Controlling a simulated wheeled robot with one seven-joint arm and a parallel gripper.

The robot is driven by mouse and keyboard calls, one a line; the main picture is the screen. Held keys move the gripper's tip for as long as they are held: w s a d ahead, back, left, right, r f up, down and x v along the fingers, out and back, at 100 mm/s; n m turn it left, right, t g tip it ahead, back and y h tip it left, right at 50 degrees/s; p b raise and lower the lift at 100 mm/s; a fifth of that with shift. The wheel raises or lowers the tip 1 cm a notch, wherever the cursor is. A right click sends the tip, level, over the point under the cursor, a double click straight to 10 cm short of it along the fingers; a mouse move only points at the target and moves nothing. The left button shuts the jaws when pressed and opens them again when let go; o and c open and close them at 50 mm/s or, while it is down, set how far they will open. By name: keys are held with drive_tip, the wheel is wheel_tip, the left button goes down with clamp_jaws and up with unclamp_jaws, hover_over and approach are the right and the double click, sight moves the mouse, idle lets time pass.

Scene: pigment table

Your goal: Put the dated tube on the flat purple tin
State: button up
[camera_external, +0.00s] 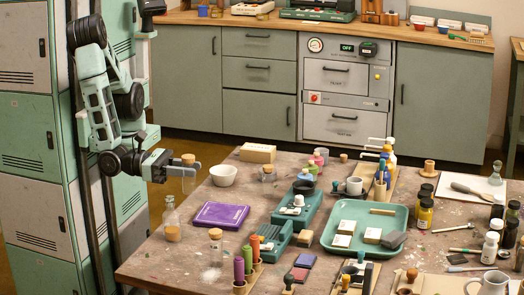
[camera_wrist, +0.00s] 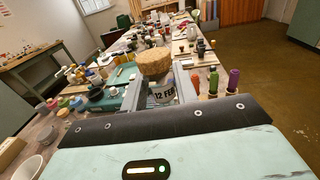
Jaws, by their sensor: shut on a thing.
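The dated tube is a small clear vessel with a cork stopper (camera_external: 188,159) and a white label reading "12 FEB" (camera_wrist: 164,93). My gripper (camera_external: 186,174) is shut on the dated tube and holds it upright in the air, off the left edge of the table. In the wrist view the tube sits between the two fingers (camera_wrist: 160,95), cork towards the top. The flat purple tin (camera_external: 220,215) lies on the table, below and to the right of my gripper, with nothing on its lid. I cannot make out the tin in the wrist view.
A corked bottle (camera_external: 172,222) stands left of the tin and a corked jar (camera_external: 215,247) in front of it. A white bowl (camera_external: 223,175) and a cardboard box (camera_external: 258,153) are behind. Green stapler-like devices (camera_external: 265,243) stand to the right.

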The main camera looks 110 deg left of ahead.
drive_tip(key=w+a+r+n+g+y+p, duration=0.15)
drive_tip(key=a+n+y+p, duration=0.45)
drive_tip(key=a, duration=1.2)
drive_tip(key=m+y+b, duration=0.1)
drive_tip(key=b, duration=0.1)
hover_over(220, 213)
drive_tip(key=shift+g, duration=0.35)
wheel_tip(220, 213, down, 16)
drive_tip(key=shift+a+r, duration=0.1)
drive_tip(key=shift+r, duration=0.05)
drive_tip(key=o, duration=0.9)
drive_tip(key=shift+o, duration=0.2)
